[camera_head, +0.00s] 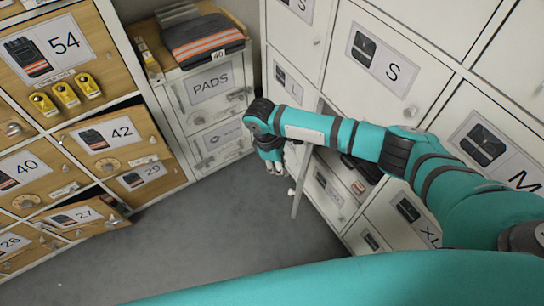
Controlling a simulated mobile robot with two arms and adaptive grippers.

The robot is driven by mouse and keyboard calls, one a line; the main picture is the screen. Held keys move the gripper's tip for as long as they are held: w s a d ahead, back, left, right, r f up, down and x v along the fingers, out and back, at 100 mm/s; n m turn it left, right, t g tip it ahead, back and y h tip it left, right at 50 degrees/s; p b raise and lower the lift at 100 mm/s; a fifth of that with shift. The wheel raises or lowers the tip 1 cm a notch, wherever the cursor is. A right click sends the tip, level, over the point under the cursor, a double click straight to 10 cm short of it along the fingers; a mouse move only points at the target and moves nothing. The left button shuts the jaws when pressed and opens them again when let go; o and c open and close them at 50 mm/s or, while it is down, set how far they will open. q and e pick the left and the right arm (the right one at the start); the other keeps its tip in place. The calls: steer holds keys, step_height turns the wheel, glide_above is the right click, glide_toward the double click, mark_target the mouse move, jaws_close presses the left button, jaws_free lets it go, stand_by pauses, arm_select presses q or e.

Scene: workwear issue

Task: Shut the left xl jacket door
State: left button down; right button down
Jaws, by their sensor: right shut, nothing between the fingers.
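A white locker door (301,182) stands open, swung out from the bank of white lockers and seen nearly edge-on; its label is not readable. The compartment behind it (362,172) shows dark items inside, partly hidden by my right arm. My right gripper (275,167) is shut and empty, pointing down just left of the open door's free edge. I cannot tell whether it touches the door. Another locker door marked XL (418,222) is closed, lower right of the opening. My left gripper is out of view.
Closed white doors marked S (383,60), L (289,85) and M (500,150) surround the opening. A white PADS cabinet (210,85) with folded workwear on top stands behind. Wooden numbered drawers, some ajar, like 42 (115,140), line the left. Grey floor (215,235) is clear.

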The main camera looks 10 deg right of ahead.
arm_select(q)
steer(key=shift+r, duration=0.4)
arm_select(e)
steer(key=shift+s+d, duration=0.3)
steer(key=shift+d, duration=0.2)
steer(key=shift+s+d, duration=0.3)
steer(key=shift+d, duration=0.2)
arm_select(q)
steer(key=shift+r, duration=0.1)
arm_select(e)
steer(key=shift+r, duration=0.1)
